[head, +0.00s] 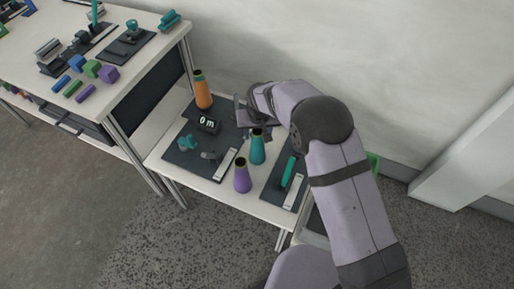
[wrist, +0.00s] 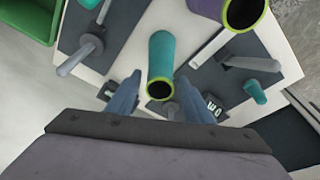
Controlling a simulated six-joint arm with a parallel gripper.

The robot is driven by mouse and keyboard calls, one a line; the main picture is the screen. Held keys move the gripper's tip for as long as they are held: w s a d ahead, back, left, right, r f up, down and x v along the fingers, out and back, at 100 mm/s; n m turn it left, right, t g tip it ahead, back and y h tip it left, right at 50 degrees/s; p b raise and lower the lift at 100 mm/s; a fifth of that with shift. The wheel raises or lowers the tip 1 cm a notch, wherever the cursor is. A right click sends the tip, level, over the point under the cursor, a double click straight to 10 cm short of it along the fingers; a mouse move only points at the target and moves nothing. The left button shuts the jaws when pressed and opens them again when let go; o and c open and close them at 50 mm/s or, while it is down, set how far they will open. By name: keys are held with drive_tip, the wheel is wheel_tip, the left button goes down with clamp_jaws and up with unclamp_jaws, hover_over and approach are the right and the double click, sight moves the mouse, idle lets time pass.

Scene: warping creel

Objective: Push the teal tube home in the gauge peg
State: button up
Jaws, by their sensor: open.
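The teal tube (head: 257,149) stands upright on the small table between two dark mats. In the wrist view the teal tube (wrist: 161,58) shows its dark mouth with a yellow-green rim. My gripper (head: 255,120) is open at the tube's top end. In the wrist view its fingers lie to either side of the mouth; I cannot tell whether they touch it. A grey peg (head: 211,155) stands bare on the left mat (head: 180,159), near a display (head: 207,124) reading 0 m. The peg (wrist: 248,63) also shows in the wrist view.
A purple tube (head: 242,176) stands close in front of the teal one. An orange tube (head: 203,90) stands at the back. A teal holder (head: 187,143) is on the left mat. The right mat (head: 272,188) carries a teal bar (head: 288,171). A larger table stands at the left.

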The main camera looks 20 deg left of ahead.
drive_tip(key=c, duration=0.8)
drive_tip(key=shift+c, duration=0.2)
drive_tip(key=shift+r, duration=0.15)
drive_tip(key=shift+w+p+v, duration=0.15)
drive_tip(key=shift+p+v, duration=0.35)
drive_tip(key=shift+v, duration=0.2)
drive_tip(key=shift+w+p+v, duration=0.15)
drive_tip(key=shift+p+v, duration=0.35)
drive_tip(key=shift+v, duration=0.15)
drive_tip(key=shift+a+r, duration=0.1)
drive_tip(key=shift+a, duration=0.1)
